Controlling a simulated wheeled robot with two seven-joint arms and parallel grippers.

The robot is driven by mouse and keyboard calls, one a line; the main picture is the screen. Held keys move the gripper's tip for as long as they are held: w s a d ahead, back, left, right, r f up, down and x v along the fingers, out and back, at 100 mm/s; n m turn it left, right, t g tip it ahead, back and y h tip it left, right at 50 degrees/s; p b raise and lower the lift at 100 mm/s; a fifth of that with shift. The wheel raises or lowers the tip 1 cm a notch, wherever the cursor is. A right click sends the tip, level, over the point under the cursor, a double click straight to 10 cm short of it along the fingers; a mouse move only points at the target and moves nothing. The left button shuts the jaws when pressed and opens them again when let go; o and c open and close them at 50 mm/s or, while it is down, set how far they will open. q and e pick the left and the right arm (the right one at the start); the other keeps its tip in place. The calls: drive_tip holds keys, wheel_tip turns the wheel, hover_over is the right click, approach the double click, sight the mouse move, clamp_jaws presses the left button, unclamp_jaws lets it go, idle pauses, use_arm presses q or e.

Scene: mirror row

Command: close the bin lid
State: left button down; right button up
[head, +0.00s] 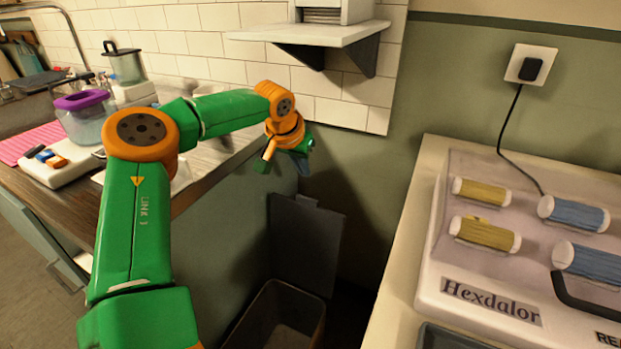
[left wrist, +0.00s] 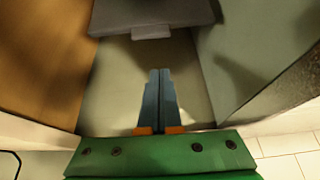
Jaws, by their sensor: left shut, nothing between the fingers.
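The grey bin (head: 268,338) stands on the floor in the gap between the two counters. Its grey lid (head: 306,245) is open and stands upright at the back of the bin, with a small tab on its top edge. My left gripper (head: 303,168) is above the lid, apart from it, pointing down. In the left wrist view its blue-grey fingers (left wrist: 157,72) are shut together with nothing between them. The lid (left wrist: 150,14) and its tab show there beyond the fingertips. My right gripper is not in view.
The left counter (head: 200,187) holds a purple-lidded container (head: 82,100) and a pink mat. The right counter (head: 398,245) carries a white device with several spools (head: 485,233). A wall shelf (head: 310,33) hangs above my left gripper. The gap between the counters is narrow.

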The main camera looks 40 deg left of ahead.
use_arm(q)
wheel_tip(320, 180, down, 7)
drive_tip(key=w+p, duration=0.1)
drive_tip(key=shift+d, duration=0.2)
idle(0.7)
drive_tip(key=shift+a, duration=0.1)
